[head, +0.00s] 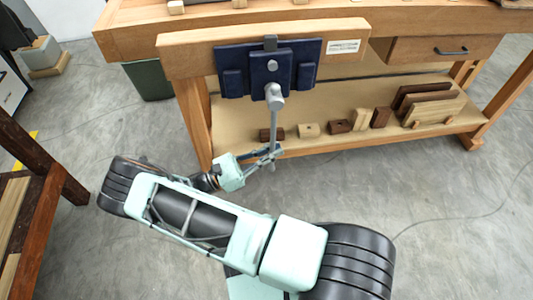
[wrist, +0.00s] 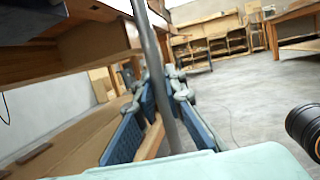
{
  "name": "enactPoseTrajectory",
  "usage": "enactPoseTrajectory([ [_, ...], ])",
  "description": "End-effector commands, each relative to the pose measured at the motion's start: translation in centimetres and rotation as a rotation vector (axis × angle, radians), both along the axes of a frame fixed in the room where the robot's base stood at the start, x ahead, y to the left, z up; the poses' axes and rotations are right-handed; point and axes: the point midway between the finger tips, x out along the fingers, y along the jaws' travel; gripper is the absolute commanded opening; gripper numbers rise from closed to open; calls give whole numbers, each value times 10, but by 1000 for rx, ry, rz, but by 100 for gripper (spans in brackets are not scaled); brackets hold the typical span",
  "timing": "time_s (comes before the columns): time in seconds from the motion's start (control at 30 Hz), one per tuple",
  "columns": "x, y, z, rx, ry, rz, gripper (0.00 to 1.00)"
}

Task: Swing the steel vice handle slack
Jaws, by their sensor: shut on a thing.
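The steel vice handle (head: 275,122) hangs down from the grey screw end of the dark blue vice (head: 271,66) on the front of the wooden bench. It stands nearly upright, leaning slightly. My gripper (head: 270,153) is shut on the lower part of the handle, coming from the left. In the wrist view the handle (wrist: 153,62) runs from the top down between the two blue-padded fingers of my gripper (wrist: 160,122). The handle's lowest end is hard to make out behind the fingers.
The workbench (head: 420,20) has a lower shelf (head: 350,103) with several wooden blocks. A drawer (head: 440,50) is at right. A dark green bin (head: 149,80) stands left of the bench leg. A brown wooden table (head: 40,185) is at far left. Open concrete floor lies at right.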

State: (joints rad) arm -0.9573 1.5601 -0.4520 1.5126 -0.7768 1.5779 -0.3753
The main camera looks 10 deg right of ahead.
Motion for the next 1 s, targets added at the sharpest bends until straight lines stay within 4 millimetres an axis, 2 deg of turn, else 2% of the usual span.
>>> enactPoseTrajectory([
  [0.43, -2, -4, 0, -10, 2, -7, 0],
  [0.47, -2, -4, 0, -10, 2, -7, 13],
  [0.6, -2, -3, 0, -10, 2, -6, 29],
  [0.87, -2, -2, 0, -9, 2, -4, 29],
  [1.0, -2, 6, -3, -8, 3, -2, 29],
])
